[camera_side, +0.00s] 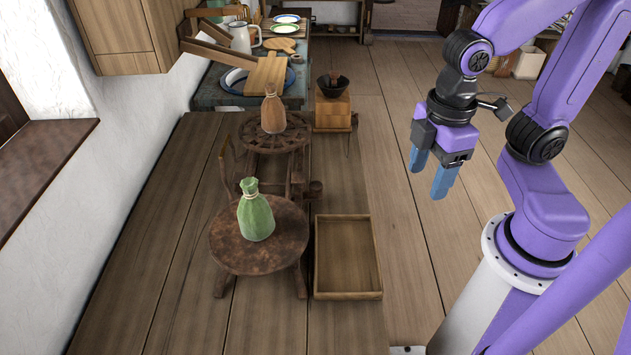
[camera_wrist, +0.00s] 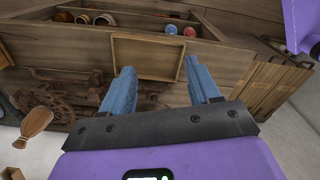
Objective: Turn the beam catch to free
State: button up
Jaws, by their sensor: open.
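A wooden balance-like stand with two round plates is on the plank table in the side view. The near plate (camera_side: 228,248) bears a green tied sack (camera_side: 256,212); the far plate (camera_side: 252,135) bears a brown tied sack (camera_side: 273,114). A small wooden knob (camera_side: 315,188) juts from the frame's right side between the plates; I cannot tell surely whether it is the beam catch, or its setting. My gripper (camera_side: 428,180) is open and empty, raised well to the right of the stand. Its two blue fingers also show apart in the wrist view (camera_wrist: 160,66).
A shallow empty wooden tray (camera_side: 378,265) lies right of the near plate. A wooden box (camera_side: 332,112) with a dark bowl stands behind it. Farther back are a board (camera_side: 267,75), a white jug (camera_side: 240,38) and plates. A white wall bounds the left.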

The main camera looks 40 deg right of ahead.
jog(key=w+a, duration=0.3)
jog(key=w, duration=0.9)
send_near(316, 185)
notch_tip(316, 185, down, 9)
jog(key=shift+w+a+r, duration=0.15)
jog(key=shift+w+r, duration=0.05)
jog(key=c, duration=1)
